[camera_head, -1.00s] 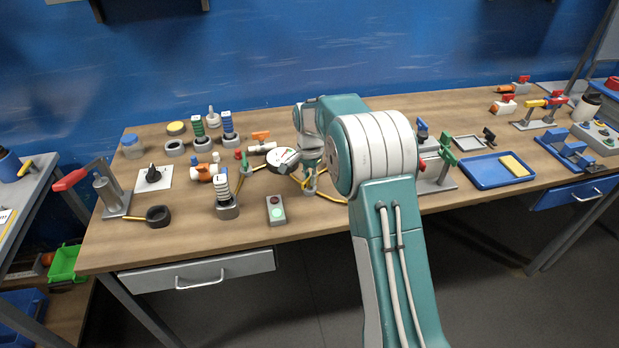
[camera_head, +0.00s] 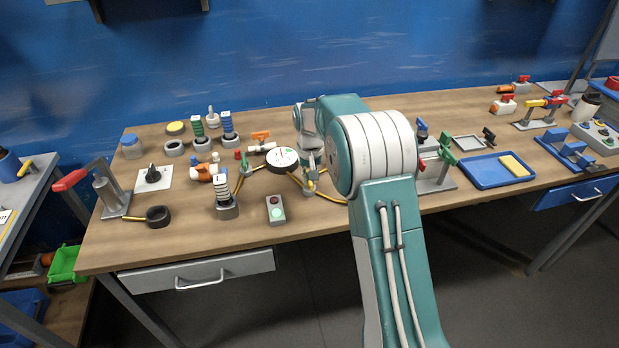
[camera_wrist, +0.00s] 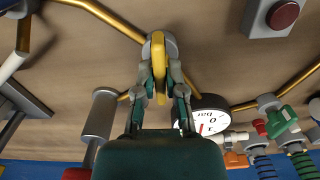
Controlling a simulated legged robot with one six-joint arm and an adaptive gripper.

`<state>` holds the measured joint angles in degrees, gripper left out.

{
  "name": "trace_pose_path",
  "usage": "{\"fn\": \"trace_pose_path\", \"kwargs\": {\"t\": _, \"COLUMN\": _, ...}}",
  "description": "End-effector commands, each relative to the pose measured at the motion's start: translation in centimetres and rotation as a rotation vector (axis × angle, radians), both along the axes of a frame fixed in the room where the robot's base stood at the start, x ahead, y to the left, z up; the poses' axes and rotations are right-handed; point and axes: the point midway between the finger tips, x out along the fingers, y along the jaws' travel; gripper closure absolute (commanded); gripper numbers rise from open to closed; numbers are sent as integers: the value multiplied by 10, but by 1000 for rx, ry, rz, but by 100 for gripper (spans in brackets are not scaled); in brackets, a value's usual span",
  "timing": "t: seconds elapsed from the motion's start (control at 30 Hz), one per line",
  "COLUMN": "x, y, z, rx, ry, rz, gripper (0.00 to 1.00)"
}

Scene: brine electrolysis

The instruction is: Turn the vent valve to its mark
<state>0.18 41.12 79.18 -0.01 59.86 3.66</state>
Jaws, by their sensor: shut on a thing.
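The vent valve appears to be the yellow handle (camera_wrist: 158,55) on a round grey body in the wrist view. My gripper (camera_wrist: 160,78) is shut on this yellow handle, with one finger on each side. The handle runs roughly along the line of the fingers. In the head view my gripper (camera_head: 311,178) is small, partly behind my arm, above the brass pipes; the yellow handle (camera_head: 313,176) shows there as a thin sliver. I cannot make out the valve's mark in either view.
A round white gauge (camera_head: 283,158) stands just left of my gripper and shows in the wrist view (camera_wrist: 203,120). A box with a green and a red button (camera_head: 275,210) lies in front. Brass pipes (camera_wrist: 105,18) run beside the valve. Fittings crowd the left; a blue tray (camera_head: 490,172) lies right.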

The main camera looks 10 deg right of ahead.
Motion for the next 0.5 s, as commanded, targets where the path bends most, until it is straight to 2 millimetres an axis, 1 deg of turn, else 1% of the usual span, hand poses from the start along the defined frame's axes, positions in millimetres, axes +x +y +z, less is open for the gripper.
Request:
{"fn": "trace_pose_path", "kwargs": {"t": 0.03, "x": 3, "y": 1, "z": 1, "rx": 0, "ry": -11, "rz": 19, "gripper": 100}}
{"fn": "trace_pose_path", "kwargs": {"t": 0.2, "x": 3, "y": 1, "z": 1, "rx": 0, "ry": -12, "rz": 64, "gripper": 100}}
{"fn": "trace_pose_path", "kwargs": {"t": 0.5, "x": 3, "y": 1, "z": 1, "rx": 0, "ry": -12, "rz": 84, "gripper": 100}}
